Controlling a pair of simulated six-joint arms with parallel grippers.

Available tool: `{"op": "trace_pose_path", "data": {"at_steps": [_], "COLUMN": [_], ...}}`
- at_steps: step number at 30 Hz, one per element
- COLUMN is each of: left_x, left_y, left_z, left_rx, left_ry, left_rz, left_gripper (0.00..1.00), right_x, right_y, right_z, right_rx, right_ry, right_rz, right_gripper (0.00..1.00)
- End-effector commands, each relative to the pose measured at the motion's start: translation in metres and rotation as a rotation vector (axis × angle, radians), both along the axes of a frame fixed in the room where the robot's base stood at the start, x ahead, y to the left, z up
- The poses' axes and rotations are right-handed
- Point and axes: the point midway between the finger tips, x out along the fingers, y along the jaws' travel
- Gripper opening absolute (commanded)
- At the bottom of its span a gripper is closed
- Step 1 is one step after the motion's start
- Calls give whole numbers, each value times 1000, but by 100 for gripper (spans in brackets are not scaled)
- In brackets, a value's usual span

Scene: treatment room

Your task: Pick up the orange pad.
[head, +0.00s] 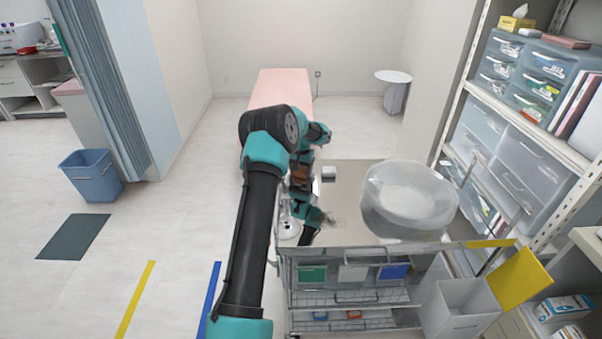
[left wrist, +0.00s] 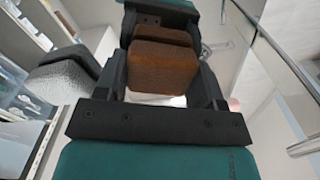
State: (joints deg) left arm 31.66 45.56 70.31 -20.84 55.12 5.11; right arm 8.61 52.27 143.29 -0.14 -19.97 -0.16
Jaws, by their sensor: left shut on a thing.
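The orange pad (left wrist: 163,68) is a small, orange-brown block with rounded edges. It sits between the two dark fingers of my left gripper (left wrist: 165,85), which are shut on it. In the head view the pad (head: 301,177) shows small at my left gripper (head: 300,184), over the left part of the trolley top (head: 345,232). My arm partly covers it there. I cannot tell how far the pad is above the surface. My right gripper does not show.
A pale block with a dark side (head: 328,174) lies just right of the gripper; it also shows in the left wrist view (left wrist: 62,82). A large clear basin (head: 408,200) stands on the trolley's right. Shelves with drawers (head: 515,150) rise further right.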

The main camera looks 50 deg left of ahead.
Motion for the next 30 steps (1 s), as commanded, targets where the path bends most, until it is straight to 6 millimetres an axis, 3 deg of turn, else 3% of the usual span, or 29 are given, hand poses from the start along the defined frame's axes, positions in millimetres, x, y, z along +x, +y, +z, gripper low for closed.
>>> {"op": "trace_pose_path", "data": {"at_steps": [11,20,30], "left_x": [0,0,-25], "left_y": [0,0,-28], "left_z": [6,38,40], "left_rx": [0,1,0], "left_ry": [-1,-2,1], "left_rz": [0,0,-1], "left_gripper": [37,37,37], "right_x": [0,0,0], "right_y": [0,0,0], "right_z": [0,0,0], "right_rx": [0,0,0], "right_ry": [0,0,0], "right_rz": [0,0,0], "right_gripper": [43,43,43]}}
